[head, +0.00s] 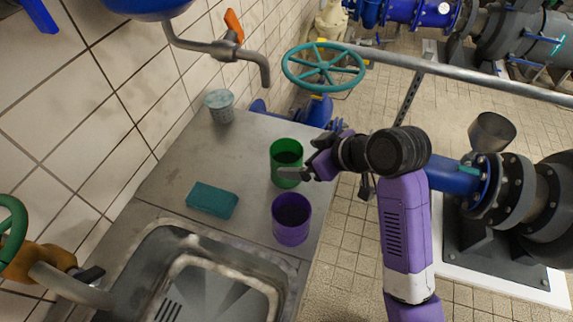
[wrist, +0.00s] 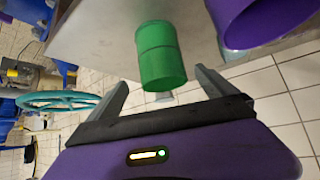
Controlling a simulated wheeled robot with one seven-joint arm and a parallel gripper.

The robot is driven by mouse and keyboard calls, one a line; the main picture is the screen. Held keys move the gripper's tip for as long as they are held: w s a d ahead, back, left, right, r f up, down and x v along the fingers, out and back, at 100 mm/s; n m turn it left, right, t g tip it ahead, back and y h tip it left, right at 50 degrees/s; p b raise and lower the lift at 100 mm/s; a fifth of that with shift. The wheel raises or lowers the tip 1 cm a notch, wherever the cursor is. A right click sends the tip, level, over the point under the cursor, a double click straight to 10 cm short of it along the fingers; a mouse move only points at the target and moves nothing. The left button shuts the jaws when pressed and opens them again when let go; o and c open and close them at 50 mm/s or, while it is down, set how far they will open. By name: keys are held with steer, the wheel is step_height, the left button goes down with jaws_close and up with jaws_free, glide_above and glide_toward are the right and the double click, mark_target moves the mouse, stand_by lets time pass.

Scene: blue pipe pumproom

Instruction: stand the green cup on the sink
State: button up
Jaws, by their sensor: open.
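The green cup (head: 286,152) stands upright on the metal sink top (head: 240,150), near its right edge. My gripper (head: 294,171) reaches in from the right at the cup's side. One finger shows across the lower front of the cup; the other is hidden. In the wrist view, my gripper (wrist: 160,78) is open, with a finger on each side of the green cup (wrist: 161,50). There is a visible gap on both sides, and the cup sits between and beyond the fingertips. The sink basin (head: 175,245) is at the front left.
A purple cup (head: 291,222) stands close in front of the green cup. A teal block (head: 212,200) lies left of it. A grey speckled cup (head: 220,105) stands at the back by the tiled wall, near the tap (head: 225,50). A teal handwheel (head: 323,67) is behind.

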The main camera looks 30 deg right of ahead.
mark_target(287, 161)
steer(key=x, duration=0.8)
steer(key=shift+s+f+p, duration=0.25)
steer(key=shift+s+p, duration=0.1)
steer(key=shift+c, duration=0.5)
steer(key=c, duration=1.4)
